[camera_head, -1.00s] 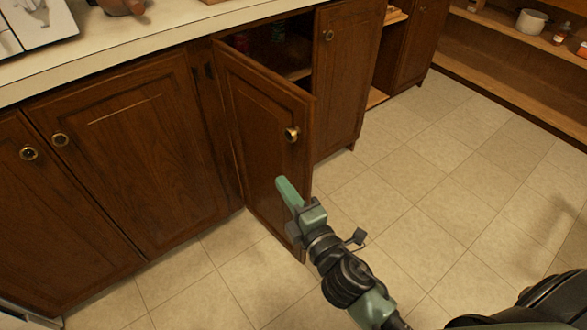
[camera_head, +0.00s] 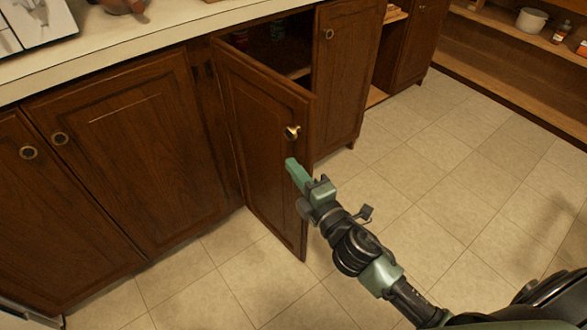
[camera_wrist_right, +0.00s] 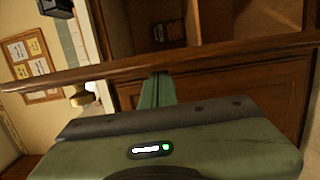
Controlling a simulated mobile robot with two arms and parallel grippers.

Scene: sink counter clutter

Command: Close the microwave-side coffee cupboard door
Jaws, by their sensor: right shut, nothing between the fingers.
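The cupboard door (camera_head: 262,135) is dark brown wood with a round brass knob (camera_head: 292,132). It stands partly open, swung out from the counter front, and leaves the cupboard interior (camera_head: 268,45) showing. My right gripper (camera_head: 292,166) is shut and empty, its green fingers just below the knob near the door's free edge. In the right wrist view the door's edge (camera_wrist_right: 215,62) runs across the picture, with the shut fingers (camera_wrist_right: 158,88) at or very near it and the knob (camera_wrist_right: 82,98) to their left. I cannot tell whether they touch. My left gripper is not in view.
Closed cupboard doors (camera_head: 125,150) stand to the left, and another closed door (camera_head: 345,75) to the right. The cream countertop (camera_head: 160,38) runs above. Open shelves (camera_head: 500,55) stand at the far right. The tiled floor (camera_head: 430,180) is clear.

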